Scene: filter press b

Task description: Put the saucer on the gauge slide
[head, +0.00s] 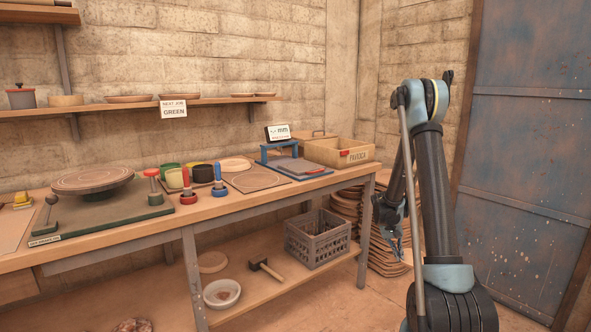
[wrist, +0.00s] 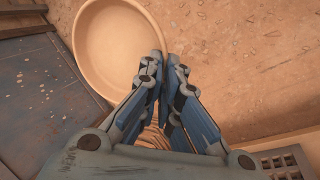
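The saucer (wrist: 105,40) is a round, shallow, pale beige dish in the wrist view. My gripper (wrist: 167,56) has its fingers almost together at the saucer's right rim and appears shut on that rim. In the head view my gripper (head: 398,258) hangs low, right of the bench end. The saucer is not visible there, apparently hidden behind my arm. The gauge slide (head: 300,167) is a flat grey plate on a blue base with a blue arch, on the right part of the bench. A small "mm" display (head: 278,132) stands behind it. Its plate looks empty.
A tan box (head: 340,152) stands right of the gauge slide. Red and blue handled tools (head: 219,180) and several coloured pots stand to its left. A grey crate (head: 318,238) is on the lower shelf. Stacked discs (head: 385,257) stand behind my gripper. A blue door (head: 530,140) is at right.

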